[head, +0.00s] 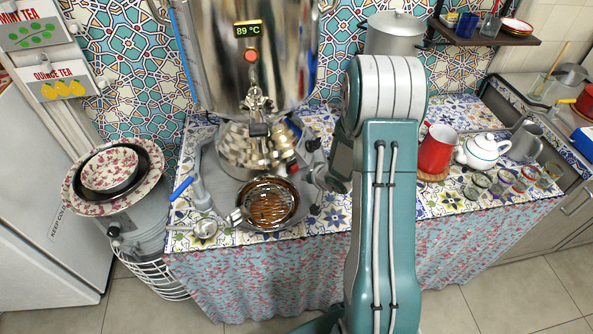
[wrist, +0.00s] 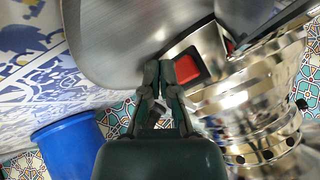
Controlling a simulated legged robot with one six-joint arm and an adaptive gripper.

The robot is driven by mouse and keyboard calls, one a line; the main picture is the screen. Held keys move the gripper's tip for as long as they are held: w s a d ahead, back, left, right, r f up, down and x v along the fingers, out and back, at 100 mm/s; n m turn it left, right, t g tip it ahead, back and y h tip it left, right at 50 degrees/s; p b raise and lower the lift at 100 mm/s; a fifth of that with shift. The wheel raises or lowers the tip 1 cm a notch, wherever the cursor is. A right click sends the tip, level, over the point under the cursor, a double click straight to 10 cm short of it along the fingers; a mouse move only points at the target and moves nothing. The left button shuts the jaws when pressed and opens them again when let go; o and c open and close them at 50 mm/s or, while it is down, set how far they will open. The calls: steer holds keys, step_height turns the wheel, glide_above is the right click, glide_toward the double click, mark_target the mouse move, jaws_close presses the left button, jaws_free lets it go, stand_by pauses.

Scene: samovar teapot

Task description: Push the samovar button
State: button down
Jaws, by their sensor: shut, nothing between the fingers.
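The samovar (head: 214,60) is a large shiny metal vessel on the tiled counter, with an "89 °C" display (head: 248,29) and a small round red light or knob (head: 251,55) below it. A square red button (wrist: 187,68) in a black frame sits on its metal base in the wrist view. A small red patch (head: 292,167) shows low on the samovar's right side in the head view. My gripper (wrist: 159,66) is shut and empty, its tips just left of the red button in the wrist view. Whether they touch it I cannot tell. My arm hides part of the counter in the head view.
A strainer (head: 205,228) and a round grated bowl (head: 268,203) lie in front of the samovar. A red mug (head: 437,149), white teapot (head: 483,151) and several glasses stand right of my arm. A blue cylinder (wrist: 70,145) is at lower left in the wrist view.

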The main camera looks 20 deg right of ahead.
steer(key=shift+s+d, duration=0.2)
steer(key=shift+s, duration=0.45)
steer(key=shift+s+d, duration=0.2)
steer(key=shift+s, duration=0.5)
steer(key=shift+s+d, duration=0.2)
steer(key=shift+s, duration=0.45)
steer(key=shift+w+r, duration=0.15)
steer(key=shift+r, duration=0.25)
steer(key=s+a+r+n+g+h, duration=0.1)
steer(key=s+a+r+h, duration=0.1)
steer(key=r, duration=0.8)
steer(key=s+a+r+n+h, duration=0.1)
steer(key=s+r+h, duration=0.1)
steer(key=r, duration=0.7)
steer(key=s+a+r+n+g+y, duration=0.1)
steer(key=s+a+r, duration=0.4)
steer(key=s, duration=0.4)
steer(key=s+a+r+n+g+y, duration=0.1)
steer(key=s+a+r+n, duration=0.1)
steer(key=s+a+r, duration=0.3)
steer(key=s+a, duration=0.2)
steer(key=s, duration=0.2)
steer(key=shift+s+a, duration=0.35)
steer(key=shift+s, duration=0.05)
